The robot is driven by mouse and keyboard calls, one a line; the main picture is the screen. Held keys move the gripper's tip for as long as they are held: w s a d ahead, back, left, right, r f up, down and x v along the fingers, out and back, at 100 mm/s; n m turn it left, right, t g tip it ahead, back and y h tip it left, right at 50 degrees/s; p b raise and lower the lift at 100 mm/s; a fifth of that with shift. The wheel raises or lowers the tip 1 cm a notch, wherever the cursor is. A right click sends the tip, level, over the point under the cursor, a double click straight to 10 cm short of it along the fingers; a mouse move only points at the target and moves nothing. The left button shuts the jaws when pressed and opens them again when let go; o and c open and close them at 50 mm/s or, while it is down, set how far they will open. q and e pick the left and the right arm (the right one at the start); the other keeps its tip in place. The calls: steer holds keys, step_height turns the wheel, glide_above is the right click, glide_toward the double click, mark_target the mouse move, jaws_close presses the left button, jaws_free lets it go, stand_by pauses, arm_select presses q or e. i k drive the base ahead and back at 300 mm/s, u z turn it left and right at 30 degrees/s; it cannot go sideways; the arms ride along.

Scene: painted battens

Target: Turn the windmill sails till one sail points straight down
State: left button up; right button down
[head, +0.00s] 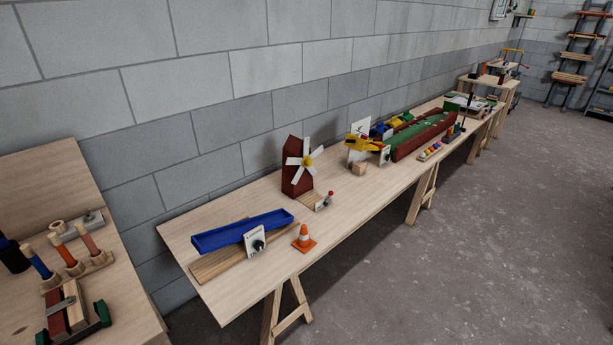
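The windmill (291,185) stands on the long plywood table in the middle of the head view, close to the block wall. It has a dark red tower and several white sails (307,146) around a yellow hub (308,161). One sail points roughly up. A small post with a red tip (331,194) stands at the windmill's front right. Neither of my grippers is in view.
A blue trough (243,231) on a wooden board and an orange cone (304,238) sit in front of the windmill. A yellow toy plane (362,143) and a long green-topped box (420,135) stand farther along the table (350,208). The concrete floor at the right is clear.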

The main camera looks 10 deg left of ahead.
mark_target(305, 161)
steer(key=z, duration=0.45)
steer(key=i, duration=0.35)
steer(key=z, duration=0.75)
steer(key=i, duration=2.2)
steer(key=u, duration=1.15)
steer(key=i, duration=0.55)
steer(key=u, duration=0.6)
